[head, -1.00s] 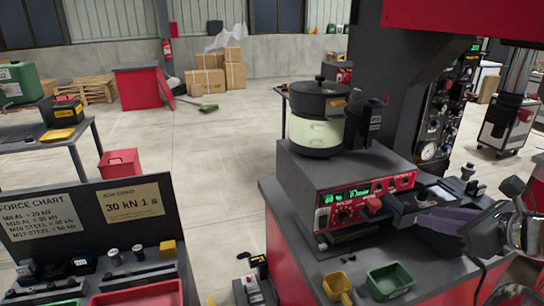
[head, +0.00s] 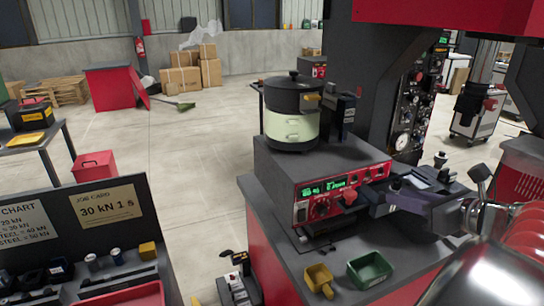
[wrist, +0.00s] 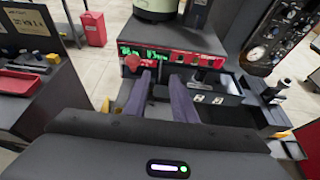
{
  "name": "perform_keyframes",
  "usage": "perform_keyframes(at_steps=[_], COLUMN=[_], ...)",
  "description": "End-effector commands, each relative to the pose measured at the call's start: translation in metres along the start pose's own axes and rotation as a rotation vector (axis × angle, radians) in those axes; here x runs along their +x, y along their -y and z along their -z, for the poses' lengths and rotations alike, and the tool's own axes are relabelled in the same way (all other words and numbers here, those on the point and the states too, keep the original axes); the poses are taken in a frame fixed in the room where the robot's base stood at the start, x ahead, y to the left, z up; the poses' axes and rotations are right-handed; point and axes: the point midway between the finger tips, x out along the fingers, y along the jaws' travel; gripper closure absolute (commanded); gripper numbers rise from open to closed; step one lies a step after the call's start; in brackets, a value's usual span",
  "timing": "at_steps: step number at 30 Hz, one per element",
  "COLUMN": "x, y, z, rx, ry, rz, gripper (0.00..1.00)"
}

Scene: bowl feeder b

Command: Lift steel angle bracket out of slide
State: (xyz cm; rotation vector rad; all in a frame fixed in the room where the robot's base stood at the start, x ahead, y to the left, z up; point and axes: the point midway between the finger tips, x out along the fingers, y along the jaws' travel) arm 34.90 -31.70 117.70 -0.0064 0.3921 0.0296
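My gripper (wrist: 163,82) shows two purple-grey fingers in the wrist view, apart, with a gap between them. They point at the front of the bowl feeder's control box (wrist: 178,59). In the head view my gripper (head: 397,190) is at the right, close to the dark slide (head: 437,183) at the box's front right corner. The slide also shows in the wrist view (wrist: 228,97), right of the fingers, with pale labels on its face. I cannot make out the steel angle bracket for certain; it is small or hidden by the fingers.
The bowl feeder (head: 291,112) stands on the control box, behind the slide. A red knob (head: 347,197) sticks out in front. A yellow bin (head: 318,279) and a green bin (head: 370,269) lie on the bench. The red press frame (head: 450,20) overhangs at upper right.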

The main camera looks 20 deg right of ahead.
Motion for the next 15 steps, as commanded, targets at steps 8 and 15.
perform_keyframes(at_steps=[8,15], x=[0.034,0.051], y=[0.0,0.0], z=[0.001,0.0], rx=[0.001,0.001], ry=[-0.001,-0.001], rz=[-0.003,0.0], gripper=[0.76,0.76])
